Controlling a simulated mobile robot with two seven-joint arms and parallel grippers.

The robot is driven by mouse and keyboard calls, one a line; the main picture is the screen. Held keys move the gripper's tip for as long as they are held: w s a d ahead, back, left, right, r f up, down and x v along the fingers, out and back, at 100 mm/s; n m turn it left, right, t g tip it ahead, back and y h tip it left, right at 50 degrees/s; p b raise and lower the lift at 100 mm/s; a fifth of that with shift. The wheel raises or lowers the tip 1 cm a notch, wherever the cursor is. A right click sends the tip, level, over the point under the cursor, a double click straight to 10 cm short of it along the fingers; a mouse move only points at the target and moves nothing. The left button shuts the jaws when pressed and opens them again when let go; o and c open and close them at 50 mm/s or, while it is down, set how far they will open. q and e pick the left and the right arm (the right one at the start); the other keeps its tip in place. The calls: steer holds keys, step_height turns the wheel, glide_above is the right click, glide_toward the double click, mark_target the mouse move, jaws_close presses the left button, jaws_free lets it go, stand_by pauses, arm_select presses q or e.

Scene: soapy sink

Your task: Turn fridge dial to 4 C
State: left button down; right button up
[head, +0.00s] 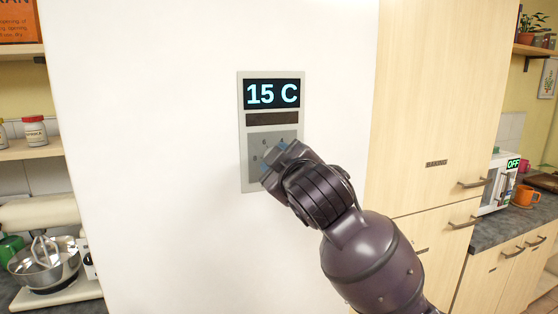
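The fridge (170,120) is a large white front filling the middle of the head view. Its grey control panel (243,130) has a display (273,94) reading 15 C, with a dark strip below it. My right gripper (277,157) is at the lower part of the panel, its arm coming from the lower right. The gripper and wrist cover the dial area, so the dial is hidden. I cannot tell whether the fingers are open or closed on the dial. My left gripper is not in view.
A wooden cabinet (420,120) with handles stands right of the fridge. Farther right, a counter holds a white microwave (493,185) marked OFF and an orange mug (524,196). At left are shelves with jars (35,131) and a stand mixer with a bowl (45,265).

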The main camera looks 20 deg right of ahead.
steer(key=shift+r, duration=0.1)
steer(key=o, duration=0.9)
steer(key=shift+o, duration=0.2)
